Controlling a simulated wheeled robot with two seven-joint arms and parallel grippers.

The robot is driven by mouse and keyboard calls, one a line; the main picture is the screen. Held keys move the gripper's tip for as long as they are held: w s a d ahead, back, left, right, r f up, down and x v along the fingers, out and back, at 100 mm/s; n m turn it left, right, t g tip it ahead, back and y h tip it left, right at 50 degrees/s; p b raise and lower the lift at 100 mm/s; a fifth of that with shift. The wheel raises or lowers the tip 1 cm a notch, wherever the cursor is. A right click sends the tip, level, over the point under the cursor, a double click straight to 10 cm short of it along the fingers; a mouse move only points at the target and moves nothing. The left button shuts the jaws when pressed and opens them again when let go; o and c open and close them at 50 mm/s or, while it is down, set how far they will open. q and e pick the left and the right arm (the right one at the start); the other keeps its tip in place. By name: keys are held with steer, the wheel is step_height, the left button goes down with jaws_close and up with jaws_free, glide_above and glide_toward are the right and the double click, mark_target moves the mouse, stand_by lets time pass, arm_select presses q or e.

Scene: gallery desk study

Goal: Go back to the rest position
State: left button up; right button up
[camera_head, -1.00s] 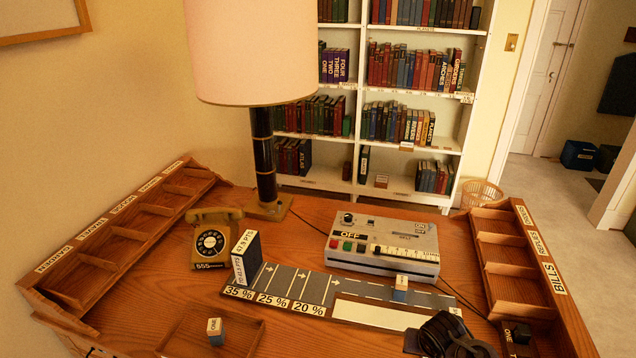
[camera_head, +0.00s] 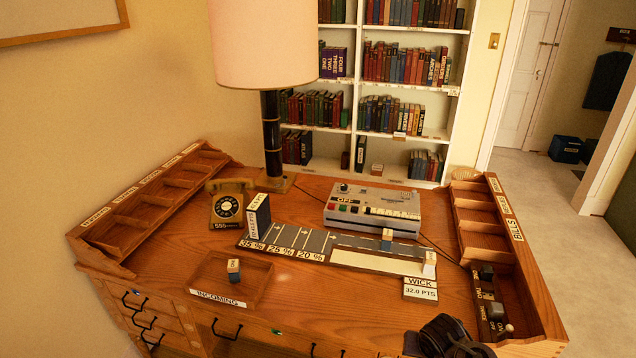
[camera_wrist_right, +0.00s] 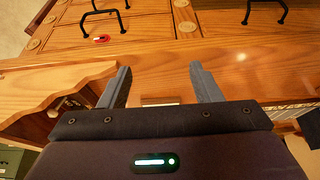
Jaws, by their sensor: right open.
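My right gripper (camera_wrist_right: 162,78) shows in the right wrist view with its two grey fingers apart and nothing between them. It hangs in front of the wooden desk's drawer fronts and edge. In the head view a dark part of my right arm (camera_head: 450,338) shows at the bottom, over the desk's front edge, and its fingers cannot be made out there. My left gripper is in neither view.
The desk holds a telephone (camera_head: 232,203), a black block (camera_head: 258,215), a control box (camera_head: 372,210), a marked strip (camera_head: 350,257) with small blocks, and an incoming tray (camera_head: 265,285). Sorting racks line both sides. A lamp (camera_head: 272,140) stands behind. Floor is open at right.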

steer(key=s+a+f+n+g+b, duration=0.1)
steer(key=s+f, duration=0.5)
steer(key=f, duration=0.4)
steer(key=s+f+n+y+b, duration=0.1)
steer(key=s+f, duration=0.5)
steer(key=f, duration=0.3)
steer(key=s+a+f+g+b, duration=0.1)
steer(key=s+f, duration=0.4)
steer(key=f, duration=0.5)
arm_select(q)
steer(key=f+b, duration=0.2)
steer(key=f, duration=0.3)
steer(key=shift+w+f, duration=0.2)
arm_select(e)
steer(key=s+f+n, duration=0.1)
steer(key=s+f, duration=0.3)
steer(key=s, duration=0.4)
steer(key=s+f+n, duration=0.1)
steer(key=s+f, duration=0.3)
steer(key=s, duration=0.5)
steer(key=s+f+n+g, duration=0.1)
steer(key=s+f, duration=0.4)
steer(key=s, duration=0.3)
steer(key=shift+s+d, duration=0.2)
steer(key=shift+s, duration=0.15)
